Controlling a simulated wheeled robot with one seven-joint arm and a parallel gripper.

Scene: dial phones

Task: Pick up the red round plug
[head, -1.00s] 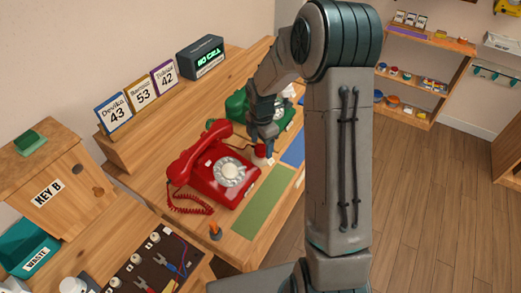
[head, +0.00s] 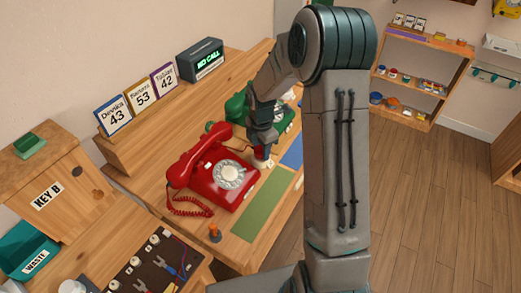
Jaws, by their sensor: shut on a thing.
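My gripper (head: 264,146) is at the right of the red dial phone (head: 215,176), in front of the green dial phone (head: 238,106). Its fingers point down and are shut on the red round plug (head: 260,154). Only a small bit of red shows at the fingertips; the fingers hide most of it. A small pale piece (head: 262,164) shows just below. I cannot tell whether the plug is clear of the table.
A green mat (head: 262,203) and a blue mat (head: 292,153) lie along the table's front edge. A small orange-topped piece (head: 215,232) stands in front of the red phone. Number cards (head: 139,96) and a NO CALL display (head: 201,60) stand on the ledge behind.

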